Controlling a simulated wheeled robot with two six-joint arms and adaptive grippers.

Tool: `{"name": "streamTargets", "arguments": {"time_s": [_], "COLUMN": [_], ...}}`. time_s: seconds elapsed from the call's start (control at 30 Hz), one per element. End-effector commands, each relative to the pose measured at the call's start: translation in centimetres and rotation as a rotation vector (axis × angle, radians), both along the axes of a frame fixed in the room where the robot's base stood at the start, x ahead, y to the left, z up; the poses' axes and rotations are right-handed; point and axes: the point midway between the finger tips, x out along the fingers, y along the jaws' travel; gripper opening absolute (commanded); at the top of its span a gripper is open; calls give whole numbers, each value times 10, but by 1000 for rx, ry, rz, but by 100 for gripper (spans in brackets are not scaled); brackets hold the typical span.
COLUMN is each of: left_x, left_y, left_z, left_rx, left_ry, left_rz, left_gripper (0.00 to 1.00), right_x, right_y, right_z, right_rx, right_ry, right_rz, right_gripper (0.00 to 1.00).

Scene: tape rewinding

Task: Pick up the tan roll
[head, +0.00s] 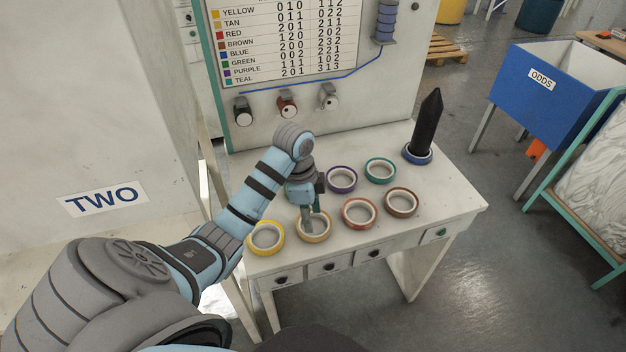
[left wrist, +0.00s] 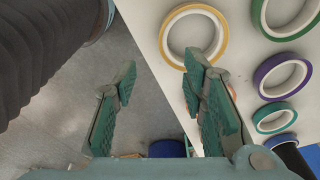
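The tan roll (head: 326,234) lies flat in the front row on the white table, between the yellow and red rolls. My left gripper (head: 309,228) points down over it in the head view and hides part of it. In the left wrist view a golden-tan roll (left wrist: 165,38), which I take to be the tan one, lies beyond the fingers, and the right-hand finger overlaps its edge. My left gripper (left wrist: 160,65) is open, with nothing between its fingers. Its exact height above the roll cannot be told. My right gripper is not in view.
Close by are the yellow (head: 252,243), red (head: 347,222), brown (head: 388,208), purple (head: 331,186) and teal (head: 368,176) rolls. The green roll (left wrist: 256,25) shows in the wrist view. A blue roll (head: 408,157) surrounds a black cone (head: 428,120). A blue "ODDS" bin (head: 530,105) stands right.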

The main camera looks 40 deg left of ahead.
Motion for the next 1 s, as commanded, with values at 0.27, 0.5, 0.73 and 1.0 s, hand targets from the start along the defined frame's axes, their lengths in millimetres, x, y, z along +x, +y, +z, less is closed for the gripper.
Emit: {"name": "streamTargets", "arguments": {"time_s": [0.27,0.5,0.73,1.0], "left_x": [3,8,8,9], "left_y": [-3,0,0,0], "left_z": [-54,-96,-98,-98], "left_rx": [-2,-2,1,1], "left_ry": [3,1,1,1], "left_rz": [5,4,3,3], "left_gripper": [39,39,39,0], "right_x": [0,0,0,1], "right_y": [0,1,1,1], "right_z": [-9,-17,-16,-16], "right_rx": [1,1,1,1], "right_ry": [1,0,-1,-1], "right_rz": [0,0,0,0], "right_gripper": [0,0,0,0]}}
